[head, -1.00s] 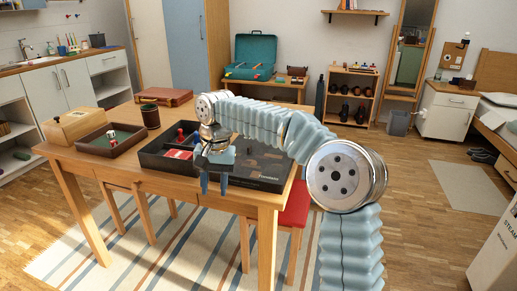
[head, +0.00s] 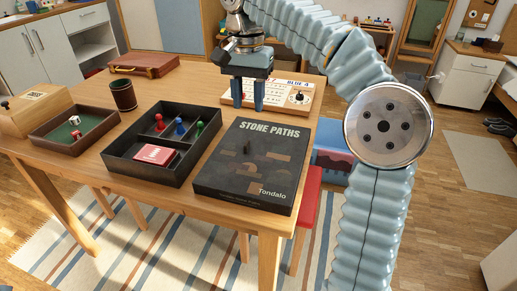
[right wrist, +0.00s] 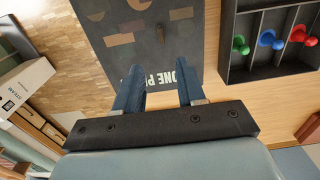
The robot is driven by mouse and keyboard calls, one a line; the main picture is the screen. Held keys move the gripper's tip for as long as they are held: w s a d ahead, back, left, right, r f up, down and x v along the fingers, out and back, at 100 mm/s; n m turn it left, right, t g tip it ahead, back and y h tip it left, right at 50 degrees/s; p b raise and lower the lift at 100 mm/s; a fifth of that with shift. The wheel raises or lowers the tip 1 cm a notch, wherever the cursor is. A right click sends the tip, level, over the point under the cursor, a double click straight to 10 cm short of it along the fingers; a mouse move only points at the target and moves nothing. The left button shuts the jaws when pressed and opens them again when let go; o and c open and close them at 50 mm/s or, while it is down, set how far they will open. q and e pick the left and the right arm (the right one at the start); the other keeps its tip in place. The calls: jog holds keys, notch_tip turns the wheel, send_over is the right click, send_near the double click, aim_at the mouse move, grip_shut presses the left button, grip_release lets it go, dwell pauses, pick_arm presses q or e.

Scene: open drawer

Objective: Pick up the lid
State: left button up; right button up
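The lid (head: 250,160) is a dark box top printed "STONE PATHS". It lies flat on the table, right of the open black game box (head: 120,150), which holds several coloured pawns and a red card pack (head: 155,154). My right gripper (head: 248,107) points down behind the lid's far edge in the head view, with its two blue fingers apart and nothing between them. In the right wrist view, the lid (right wrist: 140,28) shows beyond the spread fingers (right wrist: 158,82), and part of its title is hidden by them. My left gripper is out of view.
A dice tray (head: 48,150), a dark cup (head: 123,96), a wooden box (head: 30,108) and a brown case (head: 145,65) are to the left. A red stool (head: 310,197) stands by the table's right edge.

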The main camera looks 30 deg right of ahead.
jog(key=b, duration=0.1)
send_over(247, 142)
jog(key=f, duration=0.5)
jog(key=shift+w+d, duration=0.15)
jog(key=shift+d, duration=0.25)
jog(key=f, duration=0.2)
jog(key=f+b, duration=0.1)
jog(key=f, duration=0.1)
jog(key=a+f, duration=0.1)
jog(key=shift+s+f, duration=0.2)
jog(key=shift+f, duration=0.2)
jog(key=shift+c, duration=0.3)
grip_shut()
